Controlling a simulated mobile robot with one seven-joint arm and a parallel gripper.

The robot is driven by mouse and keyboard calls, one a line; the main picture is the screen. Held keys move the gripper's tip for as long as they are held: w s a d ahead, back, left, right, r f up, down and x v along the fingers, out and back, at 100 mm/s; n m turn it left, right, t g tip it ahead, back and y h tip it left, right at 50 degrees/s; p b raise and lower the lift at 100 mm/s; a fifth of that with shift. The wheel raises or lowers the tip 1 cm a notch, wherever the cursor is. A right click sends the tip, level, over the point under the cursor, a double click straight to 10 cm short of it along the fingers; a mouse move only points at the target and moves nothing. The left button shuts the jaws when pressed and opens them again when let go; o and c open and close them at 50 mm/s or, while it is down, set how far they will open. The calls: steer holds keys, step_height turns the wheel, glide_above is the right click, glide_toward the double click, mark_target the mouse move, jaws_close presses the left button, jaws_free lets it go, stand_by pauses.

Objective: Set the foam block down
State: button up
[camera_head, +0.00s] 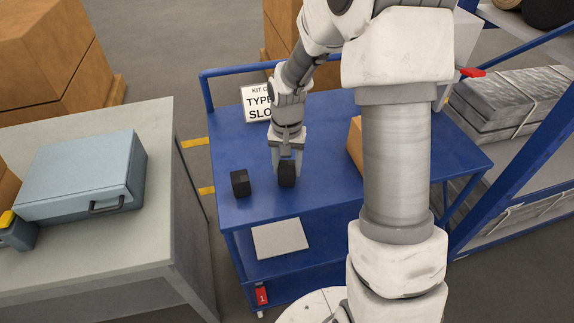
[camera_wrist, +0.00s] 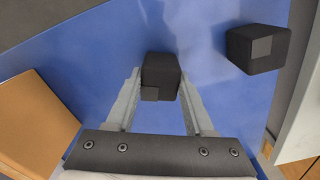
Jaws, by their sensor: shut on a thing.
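A black foam block (camera_head: 287,174) is between the fingers of my gripper (camera_head: 287,165), over the blue cart top (camera_head: 330,185). My gripper points down and is shut on the block. In the wrist view the held block (camera_wrist: 161,72) sits between the two fingertips (camera_wrist: 160,82), with a small grey patch at its lower edge. I cannot tell whether its underside touches the cart top. A second black block (camera_head: 240,183) stands on the cart to the left of the held one, apart from it. It also shows in the wrist view at upper right (camera_wrist: 257,49).
A sign (camera_head: 257,103) stands at the cart's back. A cardboard box (camera_head: 355,142) is on the cart, partly behind my arm. A grey table with a blue case (camera_head: 80,175) is at left, a blue rack (camera_head: 530,140) at right. Bare cart top lies around the blocks.

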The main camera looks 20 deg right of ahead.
mark_target(287, 166)
steer(key=shift+f, duration=0.2)
steer(key=o, duration=1.3)
step_height(287, 166, up, 12)
steer(key=r, duration=0.1)
steer(key=s+r+n+t, duration=0.1)
steer(key=s+r+t, duration=0.1)
steer(key=s, duration=0.4)
steer(key=s+r+n+t, duration=0.1)
steer(key=s+r+n, duration=0.1)
steer(key=s+r, duration=0.3)
steer(key=s+r+n+t, duration=0.1)
steer(key=s+r, duration=0.3)
steer(key=s, duration=0.5)
steer(key=shift+s+n+t+p, duration=0.2)
steer(key=shift+n+t+p, duration=0.15)
steer(key=shift+t, duration=0.45)
